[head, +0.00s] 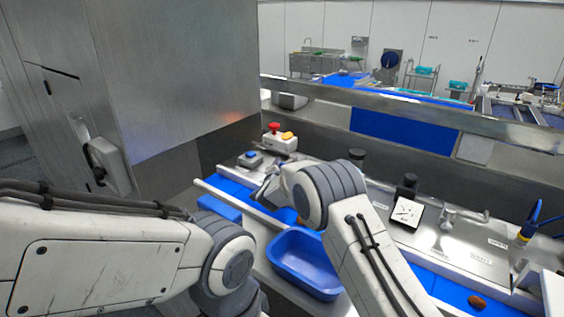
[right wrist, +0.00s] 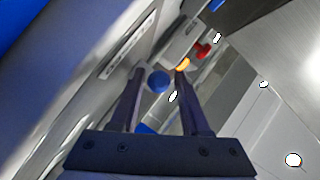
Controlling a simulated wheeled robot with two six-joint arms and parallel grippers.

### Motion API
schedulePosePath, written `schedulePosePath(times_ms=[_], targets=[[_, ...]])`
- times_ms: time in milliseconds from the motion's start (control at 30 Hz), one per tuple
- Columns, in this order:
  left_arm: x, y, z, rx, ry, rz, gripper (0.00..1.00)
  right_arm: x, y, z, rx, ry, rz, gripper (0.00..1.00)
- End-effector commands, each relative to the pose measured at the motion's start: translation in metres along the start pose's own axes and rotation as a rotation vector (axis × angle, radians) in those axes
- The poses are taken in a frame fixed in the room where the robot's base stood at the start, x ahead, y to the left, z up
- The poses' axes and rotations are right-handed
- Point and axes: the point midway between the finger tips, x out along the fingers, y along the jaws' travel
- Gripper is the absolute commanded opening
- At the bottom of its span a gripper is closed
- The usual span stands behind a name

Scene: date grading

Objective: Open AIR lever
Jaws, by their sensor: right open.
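My right gripper (head: 264,186) is partly hidden behind its own wrist in the head view. In the right wrist view the gripper (right wrist: 162,74) is open, with its two dark fingers apart and nothing between them. It points towards a box with a blue button (head: 250,155), which also shows beyond the fingertips in the wrist view (right wrist: 157,81). I cannot make out which part is the AIR lever. A silver valve-like fitting (head: 462,216) stands on the steel counter at the right, near small labels too small to read. My left gripper is out of view.
A white box with a red button (head: 273,127) and a yellow button (head: 288,135) stands behind the blue-button box. A white gauge (head: 407,212) stands on the counter. A blue tray (head: 283,262) lies below my right arm. A steel cabinet (head: 185,70) rises at the left.

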Motion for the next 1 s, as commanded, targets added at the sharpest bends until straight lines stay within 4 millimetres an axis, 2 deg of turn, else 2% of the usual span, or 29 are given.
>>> schedulePosePath(times_ms=[200, 500, 567, 600, 633, 1000], targets=[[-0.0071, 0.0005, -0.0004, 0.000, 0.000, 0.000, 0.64, 0.0123, 0.0013, -0.0020, 0.000, 0.002, 0.002, 0.46], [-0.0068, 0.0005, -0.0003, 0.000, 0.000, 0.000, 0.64, 0.0136, 0.0021, -0.0020, 0.000, 0.002, 0.002, 0.46], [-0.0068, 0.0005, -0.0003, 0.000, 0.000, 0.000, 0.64, 0.0136, 0.0021, -0.0021, 0.000, 0.002, 0.002, 0.23], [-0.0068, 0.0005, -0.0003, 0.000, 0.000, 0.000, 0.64, 0.0135, 0.0021, -0.0021, 0.000, 0.002, 0.002, 0.08], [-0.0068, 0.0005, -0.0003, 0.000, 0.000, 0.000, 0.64, 0.0135, 0.0021, -0.0021, 0.000, 0.002, 0.002, 0.00], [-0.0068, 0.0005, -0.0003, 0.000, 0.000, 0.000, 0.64, 0.0134, 0.0021, -0.0021, 0.000, 0.002, 0.002, 0.00]])
